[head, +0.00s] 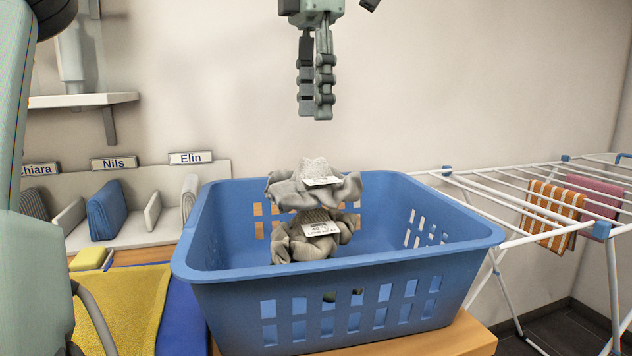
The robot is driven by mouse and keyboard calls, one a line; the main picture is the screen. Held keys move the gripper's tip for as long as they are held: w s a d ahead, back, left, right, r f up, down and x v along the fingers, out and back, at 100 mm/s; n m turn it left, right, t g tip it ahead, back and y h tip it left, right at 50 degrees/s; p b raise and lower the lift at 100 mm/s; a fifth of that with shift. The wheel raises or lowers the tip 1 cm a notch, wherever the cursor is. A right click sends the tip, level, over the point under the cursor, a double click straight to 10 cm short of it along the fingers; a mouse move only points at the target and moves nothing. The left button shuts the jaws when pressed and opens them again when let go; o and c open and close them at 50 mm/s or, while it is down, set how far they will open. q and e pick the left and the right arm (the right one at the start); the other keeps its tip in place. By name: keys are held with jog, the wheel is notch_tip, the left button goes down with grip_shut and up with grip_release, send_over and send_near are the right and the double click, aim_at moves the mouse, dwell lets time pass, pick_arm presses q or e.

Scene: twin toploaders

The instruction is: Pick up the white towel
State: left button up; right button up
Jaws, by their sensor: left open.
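The upper cloth (313,182) sits just above the lower cloth (311,237) in the picture. Both look grey, and I cannot tell whether either is the white towel. No plainly white towel shows elsewhere. My left gripper (314,112) hangs above the cloths, fingers pointing down, apart from them. It is open and empty, seen nearly edge-on. My right gripper is not in view. The basket floor is mostly hidden by its front wall.
A white drying rack (520,190) with an orange striped cloth (552,215) and a pink cloth (596,195) stands right. A divided shelf with name tags (113,163) is behind left. A yellow towel (125,305) lies left of the basket. A wall shelf (80,100) juts out upper left.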

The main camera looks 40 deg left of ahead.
aim_at(314, 154)
pick_arm(q)
notch_tip(314, 154, down, 7)
jog(key=shift+r, duration=0.1)
grip_shut()
dwell(0.4)
